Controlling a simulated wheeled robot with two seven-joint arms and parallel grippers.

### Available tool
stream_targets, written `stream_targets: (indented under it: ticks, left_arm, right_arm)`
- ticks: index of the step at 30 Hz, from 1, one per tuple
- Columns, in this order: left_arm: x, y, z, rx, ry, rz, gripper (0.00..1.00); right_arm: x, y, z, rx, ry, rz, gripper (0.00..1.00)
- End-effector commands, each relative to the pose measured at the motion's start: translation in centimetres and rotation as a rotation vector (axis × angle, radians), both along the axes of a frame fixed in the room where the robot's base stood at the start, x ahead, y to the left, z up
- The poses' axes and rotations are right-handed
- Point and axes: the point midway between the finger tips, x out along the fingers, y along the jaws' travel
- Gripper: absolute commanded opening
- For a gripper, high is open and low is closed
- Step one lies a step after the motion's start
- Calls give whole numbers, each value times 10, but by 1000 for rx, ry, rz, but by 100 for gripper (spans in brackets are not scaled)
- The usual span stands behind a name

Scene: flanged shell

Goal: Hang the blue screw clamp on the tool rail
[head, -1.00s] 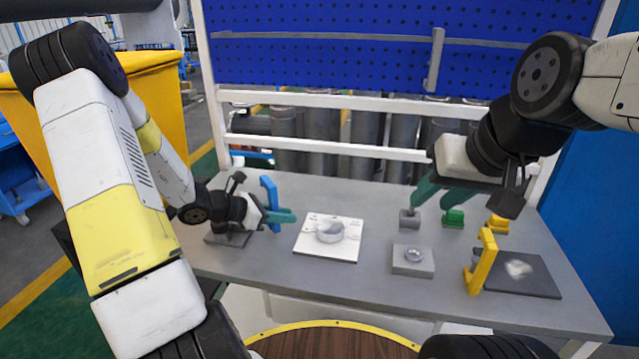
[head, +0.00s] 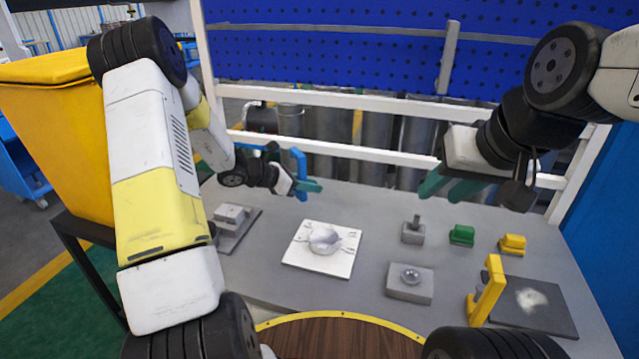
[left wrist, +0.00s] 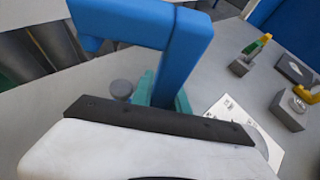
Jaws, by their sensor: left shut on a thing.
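The blue screw clamp (head: 300,170) is held upright in my left gripper (head: 308,187), above the back left part of the table. In the left wrist view the blue clamp (left wrist: 185,45) is large and close, with the teal fingers (left wrist: 160,92) around its lower bar.
A white plate with a round shell (head: 325,240) lies mid-table. A grey block (head: 410,284), a small grey block with a pin (head: 413,232), green (head: 461,235) and yellow (head: 512,244) pieces and a yellow clamp (head: 487,290) stand right. A dark mat (head: 235,235) bears a grey block at left.

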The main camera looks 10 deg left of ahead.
Motion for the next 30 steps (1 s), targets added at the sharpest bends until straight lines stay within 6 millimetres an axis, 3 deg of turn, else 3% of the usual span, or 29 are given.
stream_targets:
  ticks: [8,15,26,27,30]
  left_arm:
    - [20,-8,-2,0,-2,-1,0]
    - [18,-7,-36,-1,-1,0,0]
    - [18,-6,-39,-1,-1,1,0]
    - [18,-6,-40,1,0,2,26]
    - [18,-6,-40,1,0,1,42]
  right_arm:
    - [0,0,0,0,0,0,36]
    - [0,0,0,0,0,0,36]
    - [0,0,0,0,0,0,36]
    - [0,0,0,0,0,0,36]
    - [0,0,0,0,0,0,36]
